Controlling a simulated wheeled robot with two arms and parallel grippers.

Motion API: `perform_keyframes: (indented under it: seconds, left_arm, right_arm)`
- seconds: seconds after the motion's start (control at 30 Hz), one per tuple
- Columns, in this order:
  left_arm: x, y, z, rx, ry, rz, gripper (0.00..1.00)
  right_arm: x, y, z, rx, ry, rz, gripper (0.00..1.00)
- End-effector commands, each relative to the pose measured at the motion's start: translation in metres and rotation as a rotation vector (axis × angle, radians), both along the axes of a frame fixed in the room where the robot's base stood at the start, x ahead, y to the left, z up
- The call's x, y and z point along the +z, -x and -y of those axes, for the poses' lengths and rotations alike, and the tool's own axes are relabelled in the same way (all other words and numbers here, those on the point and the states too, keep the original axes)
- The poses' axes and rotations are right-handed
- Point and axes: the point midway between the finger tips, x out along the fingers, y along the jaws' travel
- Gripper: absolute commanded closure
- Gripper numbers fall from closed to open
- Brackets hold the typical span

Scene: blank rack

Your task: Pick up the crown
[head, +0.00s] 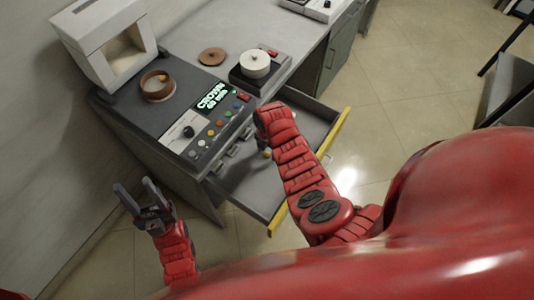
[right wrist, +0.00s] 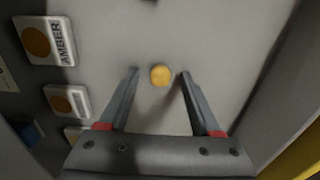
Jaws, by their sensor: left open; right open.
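A small round gold piece (right wrist: 160,76) lies on the grey drawer floor in the right wrist view; I cannot tell for sure that it is the crown. It also shows in the head view (head: 267,154) beside my right arm. My right gripper (right wrist: 160,72) is open, with the piece between its fingertips in the picture and a gap on both sides. How high the fingers are above the floor is unclear. My left gripper (head: 146,190) is open and empty, left of the cabinet, away from the drawer. The unit's screen (head: 210,97) reads "CROWN 60 min".
The open drawer (head: 334,129) has a yellow front edge. A tile marked AMBER (right wrist: 44,40) and other tiles lie along its left side in the right wrist view. On the counter are a brown ring-shaped dish (head: 157,86), a white lidded pot (head: 255,64) and a white box (head: 100,35).

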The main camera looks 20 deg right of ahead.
Motion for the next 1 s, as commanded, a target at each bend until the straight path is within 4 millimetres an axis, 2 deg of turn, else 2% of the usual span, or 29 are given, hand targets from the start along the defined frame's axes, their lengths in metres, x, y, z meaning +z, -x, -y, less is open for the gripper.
perform_keyframes:
  seconds: [0.23, 0.5, 0.6, 1.0]
  left_arm:
    - [0.0000, 0.0000, 0.0000, 0.000, 0.000, 0.000, 0.50]
    - [0.0000, 0.0000, 0.0000, 0.000, 0.000, 0.000, 0.50]
    - [-0.0001, -0.0001, 0.0000, 0.000, 0.000, 0.000, 0.50]
    - [-0.0005, 0.0000, 0.0000, 0.000, 0.000, 0.000, 0.50]
  right_arm:
    - [-0.0006, 0.0001, -0.0001, 0.001, 0.000, 0.000, 0.37]
    - [-0.0005, 0.0002, -0.0002, 0.001, 0.000, 0.000, 0.85]
    - [-0.0004, 0.0002, -0.0001, 0.001, 0.000, 0.000, 1.00]
    - [0.0003, 0.0001, -0.0001, 0.000, 0.000, 0.000, 1.00]
